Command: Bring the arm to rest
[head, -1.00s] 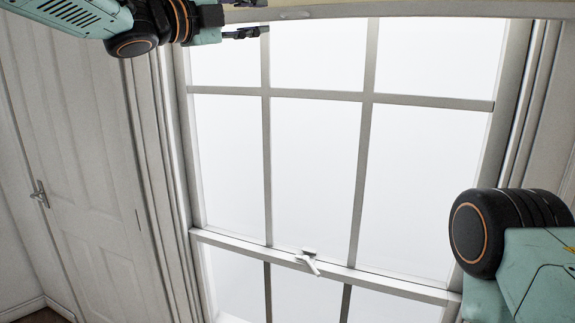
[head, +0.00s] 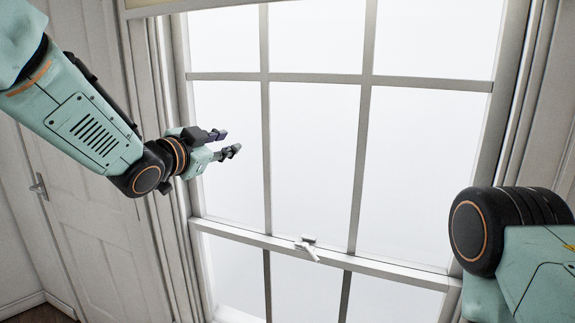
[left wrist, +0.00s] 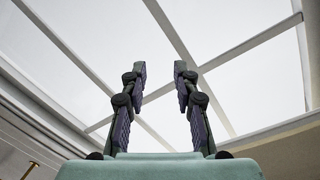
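The blind (head: 190,4) shows only as a thin cream strip with a pale bottom bar along the top left edge of the head view. The rest of it is out of that view. My left gripper (head: 228,142) is open and empty in front of the upper left window panes, well below the blind's bottom bar and not touching it. In the left wrist view the two fingers of my left gripper (left wrist: 160,75) stand apart with only window bars and bright glass behind them. My right gripper is not in view; only part of my right arm shows at lower right.
The sash window (head: 310,150) has pale bars and a small latch (head: 307,247) on its middle rail. A panelled door with a metal handle (head: 38,187) is at the left. The space before the glass is clear between my arms.

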